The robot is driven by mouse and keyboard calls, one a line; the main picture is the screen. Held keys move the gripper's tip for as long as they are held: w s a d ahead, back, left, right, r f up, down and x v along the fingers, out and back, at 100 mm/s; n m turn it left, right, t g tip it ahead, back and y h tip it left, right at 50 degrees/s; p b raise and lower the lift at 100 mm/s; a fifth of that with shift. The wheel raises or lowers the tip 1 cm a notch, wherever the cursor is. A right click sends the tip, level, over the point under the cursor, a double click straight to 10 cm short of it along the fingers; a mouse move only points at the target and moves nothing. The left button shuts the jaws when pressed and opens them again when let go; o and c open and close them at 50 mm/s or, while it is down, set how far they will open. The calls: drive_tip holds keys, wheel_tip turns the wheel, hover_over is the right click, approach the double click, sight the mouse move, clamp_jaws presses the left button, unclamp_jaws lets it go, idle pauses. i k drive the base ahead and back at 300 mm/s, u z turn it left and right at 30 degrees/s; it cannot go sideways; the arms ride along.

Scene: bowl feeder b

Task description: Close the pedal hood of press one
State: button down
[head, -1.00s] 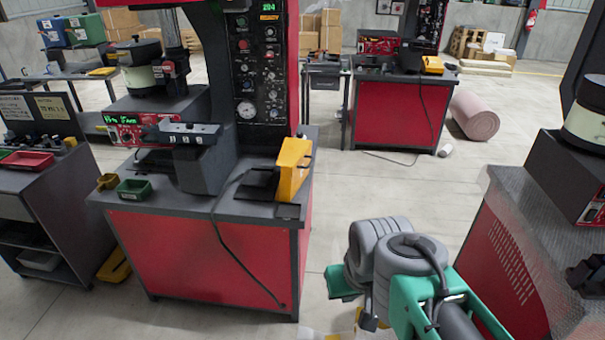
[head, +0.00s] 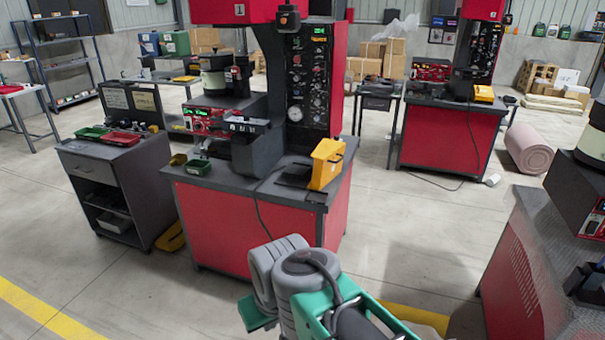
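Press one (head: 320,80) is the red and black machine left of centre, with a "1" plate on its red head. It stands on a red bench with a dark top (head: 225,180). The yellow pedal hood (head: 326,163) stands upright at the right end of this top, beside a flat black plate (head: 295,175). The hood looks raised, but its hinge is too small to make out. My grey and green arm reaches in from the bottom, in front of the bench and apart from the hood. My gripper's fingers do not show.
A black cable hangs down the bench front. A dark cart with green and red trays (head: 121,139) stands to the left. A second red bench (head: 447,140) with another yellow hood (head: 484,93) stands behind right. Another machine bench (head: 520,260) is at near right.

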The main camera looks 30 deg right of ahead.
sight(328, 156)
drive_tip(key=u, duration=0.1)
drive_tip(key=i, duration=1.25)
drive_tip(key=z, duration=0.55)
